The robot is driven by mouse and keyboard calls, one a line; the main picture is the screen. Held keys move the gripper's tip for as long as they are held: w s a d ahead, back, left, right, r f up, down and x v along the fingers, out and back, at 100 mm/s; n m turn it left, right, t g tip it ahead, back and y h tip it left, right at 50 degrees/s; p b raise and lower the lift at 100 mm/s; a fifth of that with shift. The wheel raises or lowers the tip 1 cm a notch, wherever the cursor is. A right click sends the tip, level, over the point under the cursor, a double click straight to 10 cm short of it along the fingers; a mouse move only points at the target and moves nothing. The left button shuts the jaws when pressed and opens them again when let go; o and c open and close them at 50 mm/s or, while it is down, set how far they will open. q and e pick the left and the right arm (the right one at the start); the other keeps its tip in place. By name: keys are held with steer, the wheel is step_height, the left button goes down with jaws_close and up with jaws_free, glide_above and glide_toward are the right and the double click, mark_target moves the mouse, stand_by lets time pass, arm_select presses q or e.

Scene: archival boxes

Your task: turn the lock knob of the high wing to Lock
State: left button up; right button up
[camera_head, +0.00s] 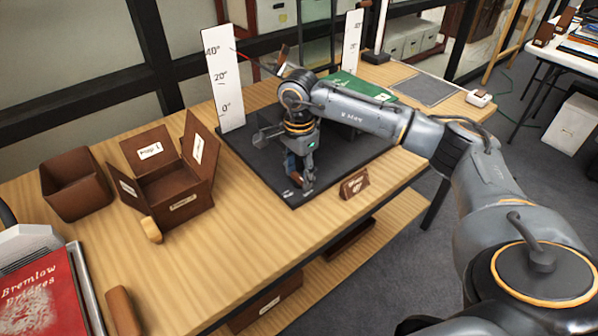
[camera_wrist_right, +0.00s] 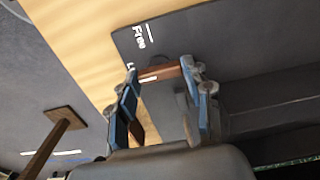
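My right gripper (camera_head: 300,180) points down at the front of a dark base board (camera_head: 262,160), near its small white labels. In the right wrist view its two fingers (camera_wrist_right: 160,92) stand apart, with dark board visible between them. A brown bar-like part (camera_wrist_right: 165,76), perhaps the lock knob, lies at the fingertips; I cannot tell whether the fingers touch it. The label "Free" (camera_wrist_right: 139,36) is readable on the board. A second label starting with "L" (camera_wrist_right: 130,67) is mostly hidden by the left-hand finger. The arm hides much of the wing. My left gripper is out of view.
A white angle scale (camera_head: 222,85) stands behind the board; another (camera_head: 351,45) stands farther right. A small brown sign (camera_head: 354,183) is at the table's front edge. Brown open boxes (camera_head: 76,185) and a red book (camera_head: 42,295) are left. Bare wood (camera_head: 255,235) lies between.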

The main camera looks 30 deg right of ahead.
mark_target(299, 177)
steer(key=o, duration=0.4)
steer(key=shift+c, duration=0.2)
steer(key=shift+r, duration=0.1)
step_height(299, 177, up, 12)
stand_by(0.6)
